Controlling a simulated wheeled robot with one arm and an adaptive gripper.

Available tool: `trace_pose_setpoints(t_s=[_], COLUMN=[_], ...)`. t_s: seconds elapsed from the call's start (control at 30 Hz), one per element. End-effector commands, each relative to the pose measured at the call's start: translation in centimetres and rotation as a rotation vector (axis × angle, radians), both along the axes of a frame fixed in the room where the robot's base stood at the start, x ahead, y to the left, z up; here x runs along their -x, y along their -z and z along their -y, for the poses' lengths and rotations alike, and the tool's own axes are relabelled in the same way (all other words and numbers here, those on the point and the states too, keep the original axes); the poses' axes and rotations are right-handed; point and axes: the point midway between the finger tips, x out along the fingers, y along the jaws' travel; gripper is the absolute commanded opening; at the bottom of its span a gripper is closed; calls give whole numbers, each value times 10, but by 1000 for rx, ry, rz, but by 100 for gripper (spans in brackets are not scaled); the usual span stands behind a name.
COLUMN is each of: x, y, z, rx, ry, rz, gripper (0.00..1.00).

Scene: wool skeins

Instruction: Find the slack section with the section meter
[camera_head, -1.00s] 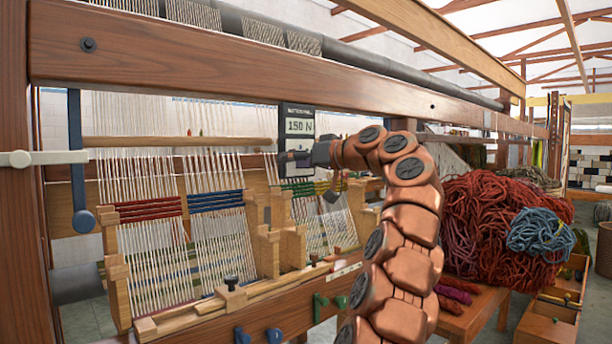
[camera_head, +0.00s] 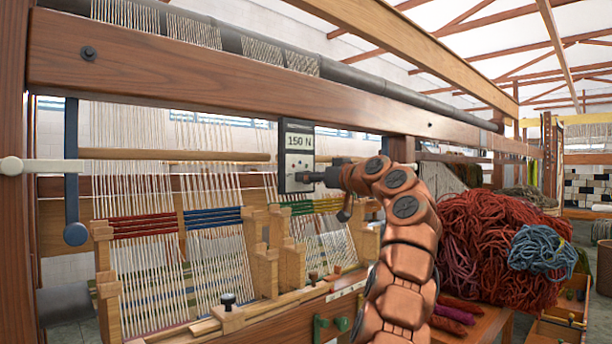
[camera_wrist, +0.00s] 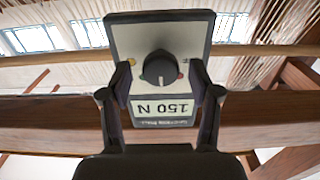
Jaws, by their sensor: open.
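The section meter (camera_head: 297,158) is a dark-edged box with a light face on the loom, reading 150 N. In the wrist view the meter (camera_wrist: 188,28) appears upside down, with a round black knob (camera_wrist: 160,68) on its face. My gripper (camera_wrist: 160,82) is open, one finger on each side of the knob; I cannot tell whether they touch it. In the head view my gripper (camera_head: 309,178) is at the meter's lower face. Warp sections show a red band (camera_head: 143,226), a blue band (camera_head: 213,217), and green and yellow bands (camera_head: 315,207). I cannot tell which is slack.
A wooden loom beam (camera_head: 220,75) crosses above the warps. Wooden blocks (camera_head: 290,265) and a rail stand in front of them. A large heap of red wool (camera_head: 480,235) with a blue skein (camera_head: 540,248) lies at the right.

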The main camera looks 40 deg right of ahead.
Motion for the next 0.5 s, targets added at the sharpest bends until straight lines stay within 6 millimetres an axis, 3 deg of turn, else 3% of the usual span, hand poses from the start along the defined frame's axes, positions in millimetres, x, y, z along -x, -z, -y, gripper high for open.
trace_pose_setpoints(t_s=[0.2,0.5], x=[-16,-19], y=[-2,-1], z=[0,-1], rx=[1,1], ry=[0,-2], rz=[2,3], gripper=[62,62])
